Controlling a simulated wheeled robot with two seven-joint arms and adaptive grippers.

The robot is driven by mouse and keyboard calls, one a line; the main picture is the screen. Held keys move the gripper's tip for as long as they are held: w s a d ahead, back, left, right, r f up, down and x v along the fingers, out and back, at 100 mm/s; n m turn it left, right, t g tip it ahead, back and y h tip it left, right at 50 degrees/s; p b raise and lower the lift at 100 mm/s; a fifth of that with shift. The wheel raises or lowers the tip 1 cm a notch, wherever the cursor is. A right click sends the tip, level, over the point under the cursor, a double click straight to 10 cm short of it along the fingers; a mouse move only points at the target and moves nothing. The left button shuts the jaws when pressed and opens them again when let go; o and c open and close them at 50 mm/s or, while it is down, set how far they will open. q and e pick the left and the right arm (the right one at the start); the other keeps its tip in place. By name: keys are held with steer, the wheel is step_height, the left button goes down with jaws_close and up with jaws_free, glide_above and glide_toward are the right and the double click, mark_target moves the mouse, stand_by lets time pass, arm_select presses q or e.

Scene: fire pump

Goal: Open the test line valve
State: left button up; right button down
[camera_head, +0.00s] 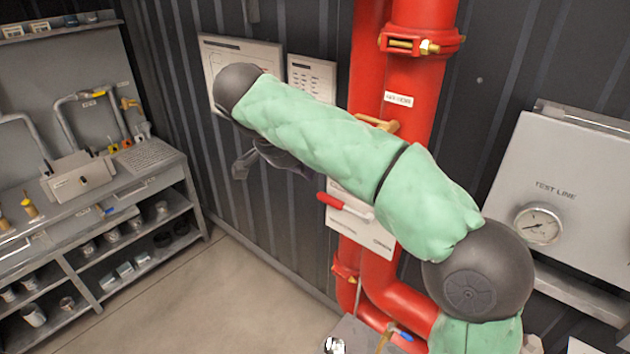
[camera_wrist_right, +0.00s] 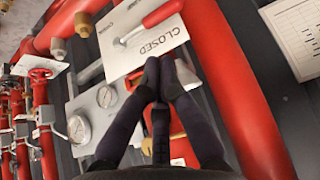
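A red-handled lever (camera_head: 342,204) lies in front of a white sign (camera_head: 352,226) by the red pipes, partly behind my right arm. In the right wrist view the red lever (camera_wrist_right: 160,14) crosses a sign reading CLOSED (camera_wrist_right: 172,40). The words TEST LINE are on a grey panel (camera_head: 545,165) with a gauge (camera_head: 538,223) at the right. My left gripper is out of view.
Thick red pipes (camera_head: 412,60) stand behind my right arm. A brass lever (camera_head: 376,123) is on them. A blue-handled valve (camera_head: 400,333) is low in front. A workbench with shelves (camera_head: 100,200) is at the left. The floor (camera_head: 225,290) between is clear.

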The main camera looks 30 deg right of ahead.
mark_target(331, 200)
steer(key=b+x, duration=0.1)
steer(key=x, duration=1.2)
steer(key=shift+b, duration=0.4)
steer(key=shift+f, duration=0.1)
